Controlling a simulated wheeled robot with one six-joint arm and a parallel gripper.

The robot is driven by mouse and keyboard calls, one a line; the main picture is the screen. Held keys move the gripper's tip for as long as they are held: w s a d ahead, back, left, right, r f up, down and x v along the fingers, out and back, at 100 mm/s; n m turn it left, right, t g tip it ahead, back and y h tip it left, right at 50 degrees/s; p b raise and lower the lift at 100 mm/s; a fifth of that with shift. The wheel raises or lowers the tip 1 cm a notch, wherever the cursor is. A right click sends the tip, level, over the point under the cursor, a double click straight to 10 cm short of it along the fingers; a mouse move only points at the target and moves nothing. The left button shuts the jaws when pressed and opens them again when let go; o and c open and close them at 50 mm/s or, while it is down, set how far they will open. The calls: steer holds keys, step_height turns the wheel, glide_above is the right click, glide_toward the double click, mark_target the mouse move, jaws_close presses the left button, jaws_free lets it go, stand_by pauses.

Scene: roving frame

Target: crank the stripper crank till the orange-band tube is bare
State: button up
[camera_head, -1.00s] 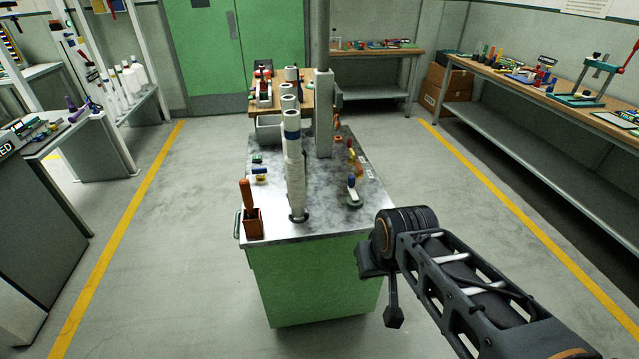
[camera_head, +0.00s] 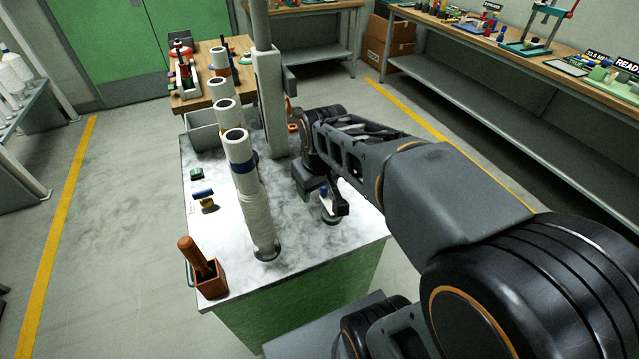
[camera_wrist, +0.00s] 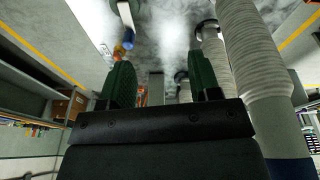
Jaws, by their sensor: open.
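The second (camera_head: 228,115) and third (camera_head: 219,90) tubes are partly hidden. I cannot make out an orange band on any of them, nor the stripper crank for certain. My gripper (camera_wrist: 160,78) is open, its dark green fingers apart with nothing held. In the head view it is over the cart's right side, right of the front tube, mostly hidden by my wrist.
The cart top (camera_head: 225,250) also carries a brown holder (camera_head: 210,278) at its front left corner, small coloured parts (camera_head: 204,199) and a grey post (camera_head: 270,100). A wooden table (camera_head: 205,97) stands behind. A long bench (camera_head: 450,45) lines the right. Floor left of the cart is clear.

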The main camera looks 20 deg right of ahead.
steer(key=w+d+f+n+g, duration=0.1)
steer(key=w+d, duration=0.2)
steer(key=w, duration=0.4)
steer(key=n+g+b, duration=0.1)
steer(key=n, duration=0.1)
glide_above(324, 189)
steer(key=w, duration=0.1)
step_height(324, 189, down, 5)
steer(key=shift+n, duration=0.3)
steer(key=f, duration=1.1)
steer(key=shift+w+d+f, duration=0.15)
steer(key=shift+d+f, duration=0.15)
steer(key=shift+f, duration=0.85)
jaws_close()
